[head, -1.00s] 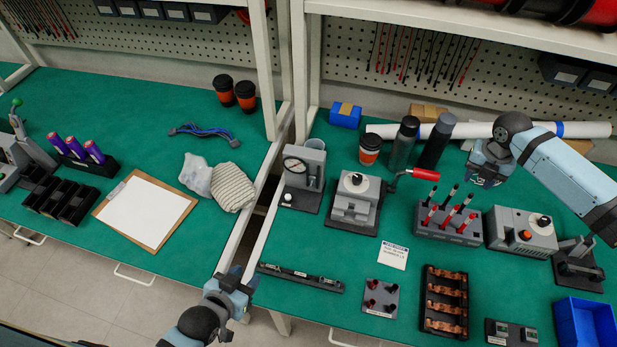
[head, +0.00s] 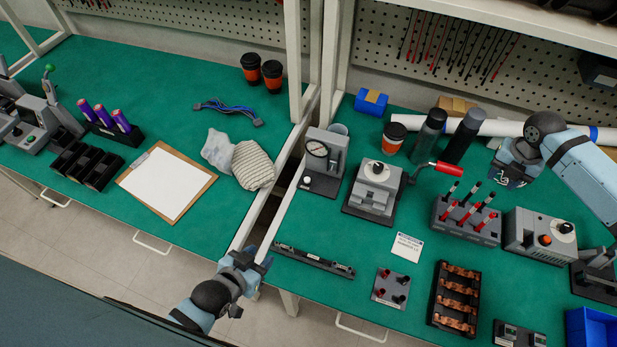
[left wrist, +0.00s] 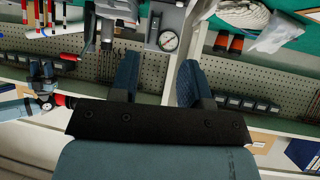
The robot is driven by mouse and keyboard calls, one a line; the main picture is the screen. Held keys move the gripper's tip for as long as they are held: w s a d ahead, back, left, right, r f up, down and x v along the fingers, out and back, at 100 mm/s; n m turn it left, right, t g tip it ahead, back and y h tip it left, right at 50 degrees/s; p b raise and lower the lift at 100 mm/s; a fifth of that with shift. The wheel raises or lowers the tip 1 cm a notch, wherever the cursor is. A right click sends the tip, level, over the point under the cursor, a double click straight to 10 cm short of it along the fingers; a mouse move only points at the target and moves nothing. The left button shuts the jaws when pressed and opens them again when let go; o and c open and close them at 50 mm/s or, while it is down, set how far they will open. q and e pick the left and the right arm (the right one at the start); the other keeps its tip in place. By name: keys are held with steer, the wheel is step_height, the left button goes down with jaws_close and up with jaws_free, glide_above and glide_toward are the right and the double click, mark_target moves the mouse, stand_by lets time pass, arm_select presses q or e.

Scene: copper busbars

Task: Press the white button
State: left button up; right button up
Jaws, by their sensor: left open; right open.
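A small round white button (head: 307,180) sits low on the front of a grey gauge unit (head: 328,158), near the left edge of the right-hand green table. The unit's dial (left wrist: 168,40) also shows in the left wrist view; I cannot make out the button there. My left gripper (head: 257,262) is open and empty near the table's front left corner, in front of the button and apart from it. Its two spread fingers (left wrist: 158,82) show in the left wrist view. My right gripper (head: 512,170) is open over the back right of the table, far from the button.
A grey press with a red handle (head: 450,169) stands right of the gauge unit. A black rail (head: 313,262) lies along the front edge. A shelf post (head: 294,60) and a gap between the tables are at left. A clipboard (head: 168,182) lies on the left table.

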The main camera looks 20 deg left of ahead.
arm_select(q)
steer(key=shift+w+r, duration=0.15)
steer(key=shift+w, duration=0.1)
